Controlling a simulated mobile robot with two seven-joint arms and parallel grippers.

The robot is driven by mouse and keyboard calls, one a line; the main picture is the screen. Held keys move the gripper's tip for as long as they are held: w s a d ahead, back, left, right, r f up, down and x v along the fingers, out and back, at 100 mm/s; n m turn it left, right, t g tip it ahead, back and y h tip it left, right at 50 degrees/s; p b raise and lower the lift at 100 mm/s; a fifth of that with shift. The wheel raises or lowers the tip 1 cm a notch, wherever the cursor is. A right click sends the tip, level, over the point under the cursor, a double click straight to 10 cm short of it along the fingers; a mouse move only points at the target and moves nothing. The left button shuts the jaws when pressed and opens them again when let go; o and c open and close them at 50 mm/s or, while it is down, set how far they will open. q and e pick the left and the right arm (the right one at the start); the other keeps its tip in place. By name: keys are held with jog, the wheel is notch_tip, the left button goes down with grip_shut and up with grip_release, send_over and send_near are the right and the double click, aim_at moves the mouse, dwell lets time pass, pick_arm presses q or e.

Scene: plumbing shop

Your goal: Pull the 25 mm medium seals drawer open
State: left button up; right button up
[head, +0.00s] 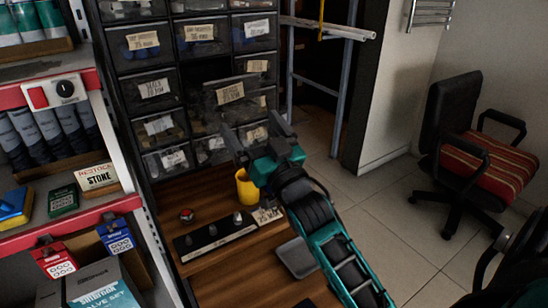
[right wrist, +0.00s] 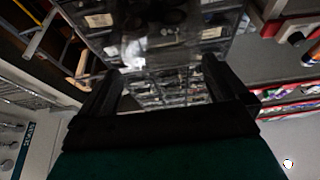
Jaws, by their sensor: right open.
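The drawer whose label seems to read seals 25 mm (head: 231,105) is in the middle column of the dark drawer cabinet (head: 107,50). Its clear front stands out from its neighbours, with a dark gap above it, so it looks pulled partly open. The small label print is hard to read. My right gripper (head: 256,132) is open, just below and in front of this drawer. In the right wrist view its two fingers (right wrist: 156,88) are spread with nothing between them, and clear drawer fronts show beyond. My left gripper is not in view.
A wooden bench (head: 222,272) below holds a yellow cup (head: 246,187), a dark strip with metal fittings (head: 213,235) and a red-topped part (head: 186,215). Red-edged shelves (head: 60,225) stand at left. An office chair (head: 470,150) and open tiled floor are at right.

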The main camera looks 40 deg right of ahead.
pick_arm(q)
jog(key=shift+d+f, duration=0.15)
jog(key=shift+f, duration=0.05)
pick_arm(e)
jog(key=v, duration=1)
jog(key=shift+s, duration=0.2)
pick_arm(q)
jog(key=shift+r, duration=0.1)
pick_arm(e)
jog(key=shift+a+f, duration=0.1)
pick_arm(q)
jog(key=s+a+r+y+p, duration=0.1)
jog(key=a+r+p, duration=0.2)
jog(key=p, duration=0.6)
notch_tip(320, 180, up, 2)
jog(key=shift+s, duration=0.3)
pick_arm(e)
jog(key=s+a+f+n+g+y, duration=0.1)
jog(key=s+a+f+g, duration=0.2)
jog(key=f, duration=0.4)
jog(key=s+a+f+n+g+y, duration=0.1)
jog(key=s+a+f+g, duration=0.2)
jog(key=f, duration=0.4)
jog(key=s+a+f+n+g+y, duration=0.1)
jog(key=s+a+f+g, duration=0.2)
jog(key=f, duration=0.4)
jog(key=a+g, duration=0.1)
jog(key=g, duration=0.1)
jog(key=shift+a+g, duration=0.2)
jog(key=shift+g, duration=0.2)
